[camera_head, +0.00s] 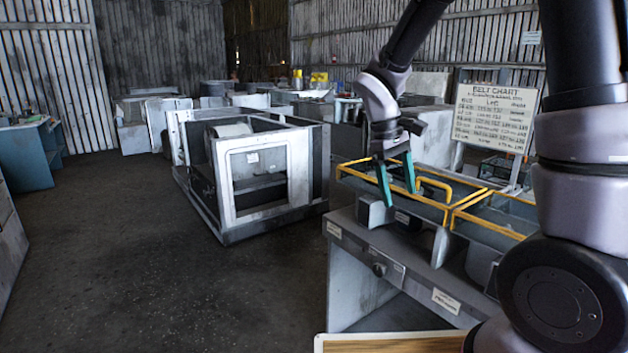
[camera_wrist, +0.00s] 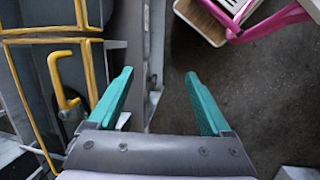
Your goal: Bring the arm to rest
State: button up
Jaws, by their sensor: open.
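My gripper (camera_head: 397,182) has two teal fingers, spread apart and pointing down, with nothing between them. In the head view it hangs just above the front part of the grey bench (camera_head: 405,262), beside the yellow-edged trays. In the wrist view the open fingers (camera_wrist: 160,92) show over the bench's edge, with the dark floor under the right finger. My arm reaches in from the upper right of the head view, bent downward at the wrist.
Yellow-framed trays (camera_head: 462,210) lie on the bench, with a yellow handle (camera_wrist: 62,80). A belt chart board (camera_head: 493,117) stands behind. A metal housing frame (camera_head: 262,180) sits on the floor to the left. Open floor (camera_head: 110,240) lies left. A pink-handled item (camera_wrist: 262,20) shows in the wrist view.

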jog(key=s+d+r+m+t+y, duration=0.2)
jog(key=s+d+r+m+t, duration=0.1)
jog(key=r, duration=0.6)
jog(key=s+d+r+m+t+y, duration=0.2)
jog(key=s+d+r+m+t, duration=0.1)
jog(key=s+r+m+t, duration=0.2)
jog(key=s+r+m, duration=0.2)
jog(key=s+r, duration=0.1)
jog(key=shift+s+r+y, duration=0.25)
jog(key=shift+r+y, duration=0.1)
jog(key=shift+y, duration=0.05)
